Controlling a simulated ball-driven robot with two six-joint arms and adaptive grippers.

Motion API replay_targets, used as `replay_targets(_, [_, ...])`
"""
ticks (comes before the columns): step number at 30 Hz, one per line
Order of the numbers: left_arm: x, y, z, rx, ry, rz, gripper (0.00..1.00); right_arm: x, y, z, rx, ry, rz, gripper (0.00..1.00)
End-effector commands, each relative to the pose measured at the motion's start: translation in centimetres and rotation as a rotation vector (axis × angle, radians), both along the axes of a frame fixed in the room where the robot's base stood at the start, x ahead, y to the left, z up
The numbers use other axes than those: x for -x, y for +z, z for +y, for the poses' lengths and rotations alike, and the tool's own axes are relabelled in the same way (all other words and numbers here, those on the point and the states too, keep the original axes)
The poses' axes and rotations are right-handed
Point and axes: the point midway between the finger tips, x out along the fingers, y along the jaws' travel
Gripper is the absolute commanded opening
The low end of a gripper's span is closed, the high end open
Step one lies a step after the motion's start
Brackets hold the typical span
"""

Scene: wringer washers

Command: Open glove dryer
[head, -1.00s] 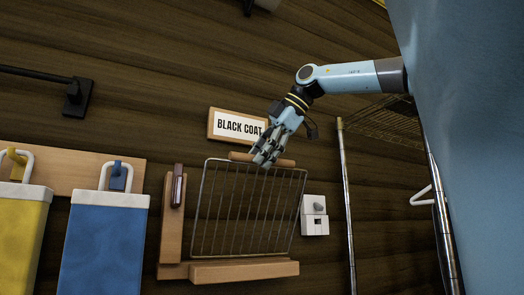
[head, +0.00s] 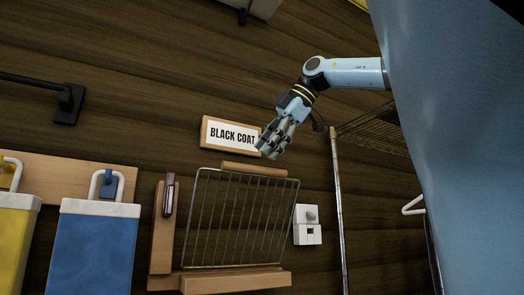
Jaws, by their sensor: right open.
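The glove dryer seems to be the wire rack (head: 238,222) on the dark plank wall. It has a wooden bar handle (head: 253,170) along its top edge and a wooden ledge (head: 235,281) at its bottom. The rack leans slightly in the picture; I cannot tell how far it stands from the wall. My right gripper (head: 269,152) is open and empty, its fingers pointing down just above the handle in the picture. A small gap shows between the fingertips and the bar. My left gripper is out of view.
A blue bag (head: 93,250) and a yellow bag (head: 14,240) hang left. A metal shelf post (head: 339,215) stands right.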

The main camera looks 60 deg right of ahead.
Motion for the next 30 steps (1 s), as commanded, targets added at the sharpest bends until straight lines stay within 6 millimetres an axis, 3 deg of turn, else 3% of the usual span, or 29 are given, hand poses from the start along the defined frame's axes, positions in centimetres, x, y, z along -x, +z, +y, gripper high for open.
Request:
replay_targets(24, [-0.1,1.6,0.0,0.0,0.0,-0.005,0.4,4.3,4.7,-0.4,0.0,0.0,-0.001,0.44])
replay_targets(30, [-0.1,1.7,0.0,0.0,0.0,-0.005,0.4,4.7,5.1,-0.4,0.0,0.0,-0.001,0.44])
